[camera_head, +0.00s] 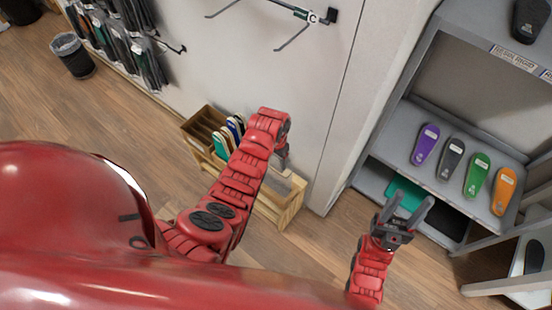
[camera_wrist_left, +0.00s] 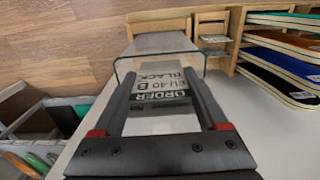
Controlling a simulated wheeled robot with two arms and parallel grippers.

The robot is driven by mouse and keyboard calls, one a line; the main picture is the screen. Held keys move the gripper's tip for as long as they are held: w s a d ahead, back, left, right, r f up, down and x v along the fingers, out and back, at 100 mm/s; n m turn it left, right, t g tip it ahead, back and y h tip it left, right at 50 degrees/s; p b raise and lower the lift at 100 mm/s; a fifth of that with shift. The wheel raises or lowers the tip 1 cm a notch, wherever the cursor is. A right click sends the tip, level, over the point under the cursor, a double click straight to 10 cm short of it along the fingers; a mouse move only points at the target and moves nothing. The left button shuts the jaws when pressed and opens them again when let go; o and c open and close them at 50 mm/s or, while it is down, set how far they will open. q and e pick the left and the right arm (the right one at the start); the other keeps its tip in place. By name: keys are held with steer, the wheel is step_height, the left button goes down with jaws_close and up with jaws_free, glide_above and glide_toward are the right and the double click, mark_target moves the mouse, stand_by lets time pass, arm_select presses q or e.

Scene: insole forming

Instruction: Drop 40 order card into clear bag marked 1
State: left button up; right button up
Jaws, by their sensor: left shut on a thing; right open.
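My left gripper (camera_head: 282,160) hangs over the wooden rack by the wall. The left wrist view shows it shut on the order card (camera_wrist_left: 165,88), a pale card with dark print reading "ORDER", "40" and "BLACK". A clear, green-edged piece (camera_wrist_left: 160,54) surrounds or lies just beyond the card; I cannot tell whether it is the clear bag. No mark 1 is readable. My right gripper (camera_head: 407,212) is open and empty, in front of the grey shelf.
The wooden rack (camera_head: 290,205) holds several coloured boards, which show at the right in the left wrist view (camera_wrist_left: 285,72). A grey shelf (camera_head: 455,130) at right carries purple, grey, green and orange insoles. A waste bin (camera_head: 75,60) stands far left. Open wooden floor (camera_head: 130,120) lies left of the rack.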

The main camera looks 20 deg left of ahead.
arm_select(q)
steer(key=o, duration=1.2)
steer(key=shift+r, duration=0.1)
step_height(320, 180, up, 8)
steer(key=shift+w+r+b, duration=0.1)
steer(key=shift+r+b, duration=0.15)
steer(key=shift+b, duration=0.15)
step_height(320, 180, up, 9)
steer(key=p, duration=0.7)
steer(key=shift+p, duration=0.35)
steer(key=shift+f, duration=0.15)
